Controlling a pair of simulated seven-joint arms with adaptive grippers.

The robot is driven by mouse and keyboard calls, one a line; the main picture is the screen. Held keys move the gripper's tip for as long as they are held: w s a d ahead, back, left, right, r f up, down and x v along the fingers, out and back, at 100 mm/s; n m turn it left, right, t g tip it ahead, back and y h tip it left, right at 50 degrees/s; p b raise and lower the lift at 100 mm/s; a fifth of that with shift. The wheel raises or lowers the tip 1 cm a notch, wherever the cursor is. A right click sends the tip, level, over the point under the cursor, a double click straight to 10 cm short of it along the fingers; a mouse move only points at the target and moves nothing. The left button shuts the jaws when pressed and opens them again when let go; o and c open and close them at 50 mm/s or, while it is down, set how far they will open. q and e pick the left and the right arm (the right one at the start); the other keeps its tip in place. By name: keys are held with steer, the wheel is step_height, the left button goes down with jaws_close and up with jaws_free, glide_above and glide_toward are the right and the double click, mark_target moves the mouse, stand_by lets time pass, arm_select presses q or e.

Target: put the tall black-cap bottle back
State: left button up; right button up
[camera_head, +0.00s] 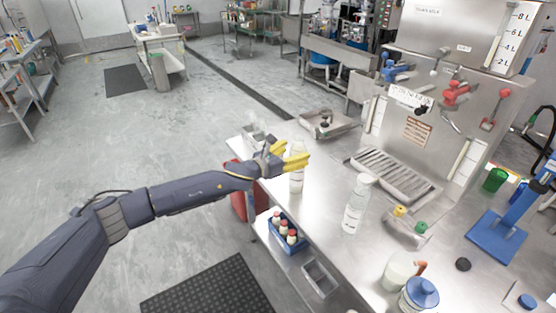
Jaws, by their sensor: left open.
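My left gripper (296,152), with yellow fingers, is open above the left part of the steel bench (335,165). A clear bottle (296,183) stands upright just below the fingers. Its top is hidden by the gripper, so I cannot tell its cap colour or whether the fingers touch it. Another tall clear bottle (355,207) with a pale label stands upright farther right, and its top looks pale. I cannot make out a black cap on either bottle. My right gripper is not in view.
A blue crate (276,233) with red-capped bottles sits on the lower shelf beside an empty metal tray (322,283). A steel dispenser with a drip grate (395,177) stands behind. A blue-lidded jar (420,293), a pale jug (398,270) and a black disc (463,264) are at the lower right.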

arm_select(q)
steer(key=v, duration=0.9)
steer(key=w+a+f+n+y, duration=0.1)
steer(key=a+f+n+y, duration=0.25)
steer(key=f+n, duration=0.7)
steer(key=a+f+n+y, duration=0.2)
steer(key=a+f+n, duration=0.3)
steer(key=f, duration=1.1)
steer(key=s+a+f+n+g+y, duration=0.1)
steer(key=s+a+f+n, duration=0.1)
steer(key=s+f+n, duration=0.45)
steer(key=s+a+f+n+g+y, duration=0.1)
steer(key=s+a+f, duration=0.15)
steer(key=f, duration=0.65)
steer(key=s+a+f+n+g+y, duration=0.1)
steer(key=s+a+f+n, duration=0.15)
steer(key=s+f, duration=0.4)
steer(key=s+a+f+n+g+y, duration=0.25)
steer(key=s+f+n, duration=0.55)
steer(key=s+f, duration=1.15)
steer(key=s+f+n+g, duration=0.2)
steer(key=s+f+n, duration=0.1)
steer(key=s, duration=1.3)
steer(key=s+f+n+g, duration=0.3)
steer(key=s+n, duration=0.1)
steer(key=s, duration=1.3)
steer(key=shift+s, duration=0.2)
